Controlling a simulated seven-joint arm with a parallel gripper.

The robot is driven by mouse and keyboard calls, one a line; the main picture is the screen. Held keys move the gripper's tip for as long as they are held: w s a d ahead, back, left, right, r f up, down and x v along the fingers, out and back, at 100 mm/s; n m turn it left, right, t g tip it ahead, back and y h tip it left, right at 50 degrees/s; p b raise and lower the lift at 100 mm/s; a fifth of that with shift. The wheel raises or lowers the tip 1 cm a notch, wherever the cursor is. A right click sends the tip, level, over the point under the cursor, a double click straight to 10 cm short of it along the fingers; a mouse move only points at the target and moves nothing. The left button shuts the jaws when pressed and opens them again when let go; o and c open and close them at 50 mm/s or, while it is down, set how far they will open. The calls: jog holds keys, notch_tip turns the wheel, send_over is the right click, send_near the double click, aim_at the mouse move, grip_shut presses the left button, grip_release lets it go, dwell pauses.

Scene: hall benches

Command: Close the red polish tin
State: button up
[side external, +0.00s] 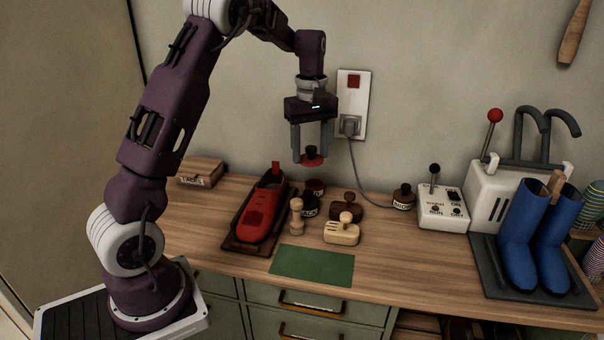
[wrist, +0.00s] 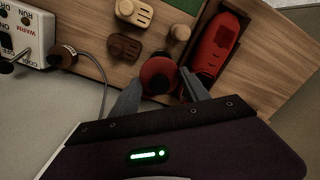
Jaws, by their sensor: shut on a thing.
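My gripper (side external: 310,154) is shut on a red lid (side external: 312,161) with a dark knob and holds it in the air above the bench. In the wrist view the lid (wrist: 158,70) sits between the two fingers. A small dark tin with red on it (side external: 315,187) stands on the bench roughly below the lid, apart from it. It looks like the red polish tin; its inside cannot be made out. In the wrist view the lid hides what lies under it. A black tin (side external: 309,206) stands just in front of the red one.
A red shoe (side external: 262,208) in a dark tray is left of the tins. A dark bottle (side external: 404,197), a switch box (side external: 442,208) and blue boots (side external: 523,240) stand right.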

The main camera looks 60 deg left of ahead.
jog(key=w+a+f+n, duration=0.1)
jog(key=w+a, duration=0.6)
jog(key=a, duration=0.1)
jog(key=shift+s+f, duration=0.1)
jog(key=shift+f, duration=5.65)
jog(key=shift+f, duration=0.15)
jog(key=o, duration=1.4)
jog(key=o, duration=0.4)
jog(key=shift+o, duration=0.2)
